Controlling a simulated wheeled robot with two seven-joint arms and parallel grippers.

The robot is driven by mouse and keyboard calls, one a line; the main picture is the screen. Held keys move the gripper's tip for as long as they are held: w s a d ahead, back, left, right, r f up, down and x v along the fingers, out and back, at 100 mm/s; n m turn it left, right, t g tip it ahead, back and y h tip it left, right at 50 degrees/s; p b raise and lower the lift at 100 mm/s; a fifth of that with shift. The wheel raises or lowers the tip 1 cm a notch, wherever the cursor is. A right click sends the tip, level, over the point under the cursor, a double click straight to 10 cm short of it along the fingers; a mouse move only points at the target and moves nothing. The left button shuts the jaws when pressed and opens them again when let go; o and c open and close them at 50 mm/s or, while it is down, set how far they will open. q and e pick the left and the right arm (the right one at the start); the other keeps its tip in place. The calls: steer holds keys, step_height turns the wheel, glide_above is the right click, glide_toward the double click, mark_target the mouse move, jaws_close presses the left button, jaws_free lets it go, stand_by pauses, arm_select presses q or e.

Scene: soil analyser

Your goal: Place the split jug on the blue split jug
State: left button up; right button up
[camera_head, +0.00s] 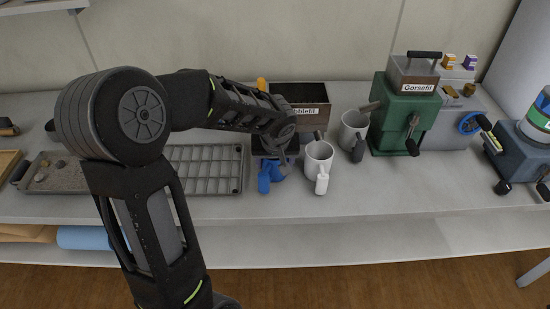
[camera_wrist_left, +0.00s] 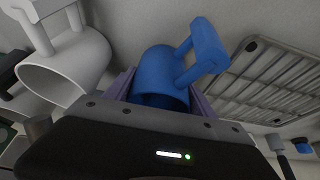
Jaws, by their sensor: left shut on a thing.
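A blue split jug (camera_wrist_left: 165,70) sits between the two purple fingers of my left gripper (camera_wrist_left: 160,97), with its handle pointing away to the upper right. In the head view the blue jug (camera_head: 267,178) shows only partly, below my left gripper (camera_head: 275,160), which hides its rest. The left gripper is shut on it. Whether the jug touches the table I cannot tell. A white split jug (camera_head: 318,157) stands upright just right of it. It also shows in the left wrist view (camera_wrist_left: 68,62). A second white jug (camera_head: 352,132) stands further right and back. My right gripper is not in view.
A labelled open box (camera_head: 305,114) stands behind the jugs. A green machine labelled Gorsefil (camera_head: 393,118) is to the right, with a blue-grey device (camera_head: 515,158) beyond. A grey gridded tray (camera_head: 205,182) lies left. The table front right of centre is clear.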

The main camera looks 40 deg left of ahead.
arm_select(q)
steer(key=shift+f+b, duration=0.15)
steer(key=shift+b, duration=0.15)
steer(key=o, duration=1.4)
steer(key=shift+o, duration=0.2)
steer(key=shift+d+r, duration=0.1)
steer(key=shift+r, duration=0.35)
steer(key=v, duration=1.1)
steer(key=shift+s+r, duration=0.15)
steer(key=shift+r, duration=0.05)
steer(key=shift+d, duration=0.15)
